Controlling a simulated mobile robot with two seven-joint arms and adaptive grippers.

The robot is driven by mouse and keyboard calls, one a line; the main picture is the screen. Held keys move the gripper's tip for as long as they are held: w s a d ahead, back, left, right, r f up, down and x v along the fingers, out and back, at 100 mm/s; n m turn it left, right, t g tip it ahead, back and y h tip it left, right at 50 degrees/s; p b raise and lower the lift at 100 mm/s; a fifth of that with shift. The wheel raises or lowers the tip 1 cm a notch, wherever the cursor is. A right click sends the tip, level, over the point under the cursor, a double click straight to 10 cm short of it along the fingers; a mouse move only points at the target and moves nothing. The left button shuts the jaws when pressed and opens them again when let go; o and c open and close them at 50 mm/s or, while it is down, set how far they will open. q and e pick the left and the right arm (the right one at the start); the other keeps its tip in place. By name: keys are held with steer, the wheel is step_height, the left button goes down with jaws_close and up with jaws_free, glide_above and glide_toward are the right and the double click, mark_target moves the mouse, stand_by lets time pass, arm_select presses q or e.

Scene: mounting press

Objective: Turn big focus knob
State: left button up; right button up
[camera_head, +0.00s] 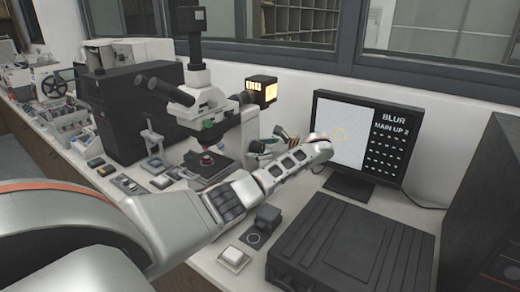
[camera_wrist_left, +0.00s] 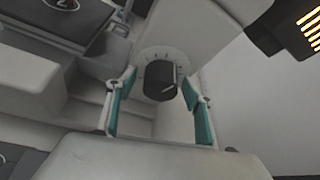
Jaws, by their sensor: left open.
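The microscope (camera_head: 205,110) stands on the bench, with a red-tipped item on its dark stage (camera_head: 207,165). In the left wrist view, a black round knob (camera_wrist_left: 160,80) with a white pointer line sits on a pale dial with tick marks, on the microscope's side. My left gripper (camera_head: 264,145) is at the microscope's right side in the head view. In the wrist view its two teal-padded fingers (camera_wrist_left: 158,88) are open, one either side of the knob, with gaps visible. Contact does not show. The knob is hidden in the head view. My right gripper is not in view.
A lit lamp housing (camera_head: 262,90) sits above the gripper. A monitor (camera_head: 368,138) reading "BLUR" and "MAIN UP 2" stands to the right. A black case (camera_head: 350,245) and a small white block (camera_head: 234,259) lie in front. Several small items crowd the bench's left.

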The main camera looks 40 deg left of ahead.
arm_select(q)
steer(key=c, duration=1.1)
